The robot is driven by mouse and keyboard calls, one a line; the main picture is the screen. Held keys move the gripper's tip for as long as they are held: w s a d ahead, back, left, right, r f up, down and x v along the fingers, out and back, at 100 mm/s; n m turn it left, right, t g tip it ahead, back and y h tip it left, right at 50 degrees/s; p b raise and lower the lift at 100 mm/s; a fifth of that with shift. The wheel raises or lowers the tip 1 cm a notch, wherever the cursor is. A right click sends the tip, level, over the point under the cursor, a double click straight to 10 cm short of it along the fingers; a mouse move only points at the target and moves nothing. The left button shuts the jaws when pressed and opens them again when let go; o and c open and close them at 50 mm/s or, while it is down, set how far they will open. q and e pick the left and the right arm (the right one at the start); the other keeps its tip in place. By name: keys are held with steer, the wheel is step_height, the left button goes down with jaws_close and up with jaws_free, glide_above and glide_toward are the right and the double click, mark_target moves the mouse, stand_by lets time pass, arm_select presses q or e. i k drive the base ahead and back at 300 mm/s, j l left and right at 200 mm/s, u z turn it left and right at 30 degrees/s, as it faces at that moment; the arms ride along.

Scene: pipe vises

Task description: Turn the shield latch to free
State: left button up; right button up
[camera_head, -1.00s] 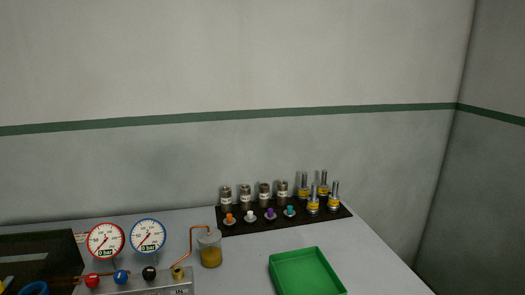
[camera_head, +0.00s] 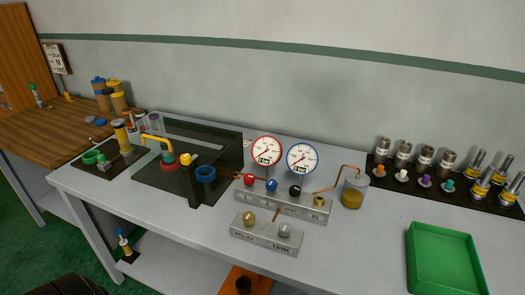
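A dark see-through shield (camera_head: 222,150) stands on the grey workbench (camera_head: 360,258), left of two round gauges. In front of it are a yellow bent pipe (camera_head: 158,139), a red-and-green fitting (camera_head: 168,164) and a small yellow knob (camera_head: 185,159). A blue ring (camera_head: 205,174) sits on a dark post at the shield's front right corner. I cannot tell which of these parts is the shield latch, or how it is turned. Neither of my grippers is in view.
A grey valve block (camera_head: 285,203) with coloured knobs and a smaller block (camera_head: 266,235) stand right of the shield. A jar (camera_head: 354,190), a green tray (camera_head: 444,262) and a black rack (camera_head: 376,160) of cylinders are farther right. A wooden table (camera_head: 55,130) is at left.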

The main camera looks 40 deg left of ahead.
mark_target(186, 160)
steer(key=u, duration=1.65)
steer(key=k+u, duration=0.1)
steer(key=u, duration=0.25)
steer(key=j+u, duration=0.15)
steer(key=u, duration=0.2)
steer(key=k+j+u, duration=0.15)
steer(key=u, duration=0.2)
